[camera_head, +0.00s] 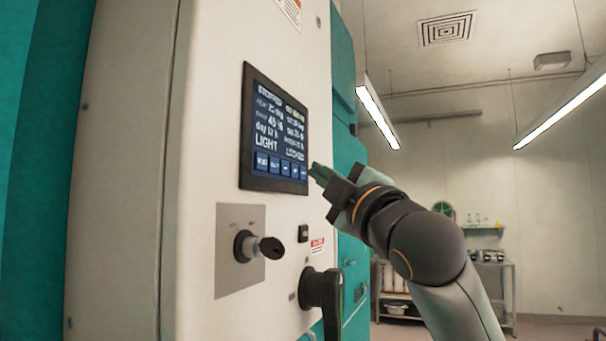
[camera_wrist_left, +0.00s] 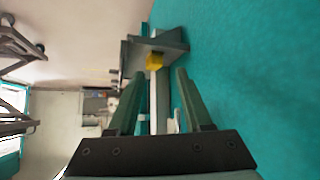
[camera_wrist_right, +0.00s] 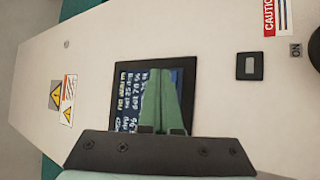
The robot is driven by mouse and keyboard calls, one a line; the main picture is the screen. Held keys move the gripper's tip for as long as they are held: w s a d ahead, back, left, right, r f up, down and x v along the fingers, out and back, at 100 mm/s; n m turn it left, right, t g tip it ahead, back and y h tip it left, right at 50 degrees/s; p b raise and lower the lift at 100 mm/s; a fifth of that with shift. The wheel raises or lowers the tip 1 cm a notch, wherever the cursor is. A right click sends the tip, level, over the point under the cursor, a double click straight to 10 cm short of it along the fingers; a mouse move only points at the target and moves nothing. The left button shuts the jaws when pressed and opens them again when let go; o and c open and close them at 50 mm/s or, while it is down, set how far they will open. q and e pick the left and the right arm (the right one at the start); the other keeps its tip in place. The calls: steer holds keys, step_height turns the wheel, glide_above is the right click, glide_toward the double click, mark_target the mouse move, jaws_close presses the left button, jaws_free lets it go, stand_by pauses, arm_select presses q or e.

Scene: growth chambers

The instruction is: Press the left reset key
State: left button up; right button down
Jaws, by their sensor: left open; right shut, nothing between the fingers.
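The dark touch screen (camera_head: 275,130) is set in the pale front panel. It reads "STOPPED", "LIGHT" and "LOCKED", with a row of blue keys along its bottom. The leftmost key (camera_head: 262,162) appears to read "RESET"; its small lettering is blurred. My right gripper (camera_head: 318,172) is shut and empty, its tips near the screen's lower right corner, to the right of that key. In the right wrist view the shut fingers cover part of the screen (camera_wrist_right: 130,97), and the key row cannot be made out. My left gripper (camera_wrist_left: 161,73) is open and empty, outside the head view.
Below the screen are a key switch (camera_head: 258,246) on a grey plate, a small black switch (camera_head: 303,233) and a black handle (camera_head: 322,290). In the left wrist view a grey bracket with a yellow part (camera_wrist_left: 154,62) lies beyond the fingers, beside a teal wall (camera_wrist_left: 250,80).

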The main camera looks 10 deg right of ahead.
steer(key=shift+s+d, duration=0.2)
steer(key=shift+d, duration=0.1)
steer(key=shift+s+d+b, duration=0.2)
steer(key=shift+s+d, duration=0.5)
steer(key=shift+d, duration=0.35)
steer(key=shift+s+d+b, duration=0.15)
steer(key=shift+s+d, duration=0.55)
steer(key=shift+d, duration=0.35)
